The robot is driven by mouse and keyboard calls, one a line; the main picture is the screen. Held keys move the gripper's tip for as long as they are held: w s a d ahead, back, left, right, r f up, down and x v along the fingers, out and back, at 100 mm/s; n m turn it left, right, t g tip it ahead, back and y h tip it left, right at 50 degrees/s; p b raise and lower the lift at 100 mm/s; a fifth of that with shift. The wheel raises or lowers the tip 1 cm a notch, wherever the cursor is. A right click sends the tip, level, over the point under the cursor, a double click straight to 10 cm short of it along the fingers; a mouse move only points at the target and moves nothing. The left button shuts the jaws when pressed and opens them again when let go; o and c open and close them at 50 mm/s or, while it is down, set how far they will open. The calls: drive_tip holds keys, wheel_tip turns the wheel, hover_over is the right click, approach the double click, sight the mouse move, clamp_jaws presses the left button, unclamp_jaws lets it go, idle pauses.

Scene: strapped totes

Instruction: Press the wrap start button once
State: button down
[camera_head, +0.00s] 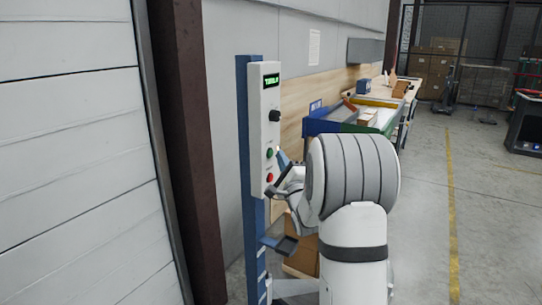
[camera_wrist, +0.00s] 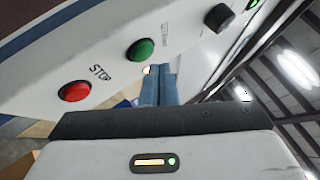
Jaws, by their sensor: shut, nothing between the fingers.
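The control panel (camera_head: 264,110) is a white upright box on a blue post, with a green-lit display at the top. The green button (camera_head: 269,153) sits above the red button (camera_head: 269,177). In the wrist view the green button (camera_wrist: 140,50) lies between the red button (camera_wrist: 75,91), marked STOP, and a black knob (camera_wrist: 219,17); the label by the green one is too small to read. My gripper (camera_head: 281,156) is just right of the green button. Its blue fingers (camera_wrist: 158,72) are shut and empty, with a visible gap to the green button in the wrist view.
A black knob (camera_head: 274,116) is higher on the panel. A brown column (camera_head: 188,150) and a white ribbed door (camera_head: 70,150) stand to the left. A workbench with bins (camera_head: 360,122) runs behind my arm. The floor (camera_head: 490,220) on the right is clear.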

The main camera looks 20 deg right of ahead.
drive_tip(key=shift+s+d, duration=0.1)
drive_tip(key=s+d+b, duration=0.1)
drive_tip(key=s, duration=0.1)
drive_tip(key=s+d, duration=0.1)
drive_tip(key=d, duration=0.1)
drive_tip(key=shift+s+b, duration=0.35)
drive_tip(key=shift+s, duration=0.05)
drive_tip(key=shift+a, duration=0.1)
idle(0.5)
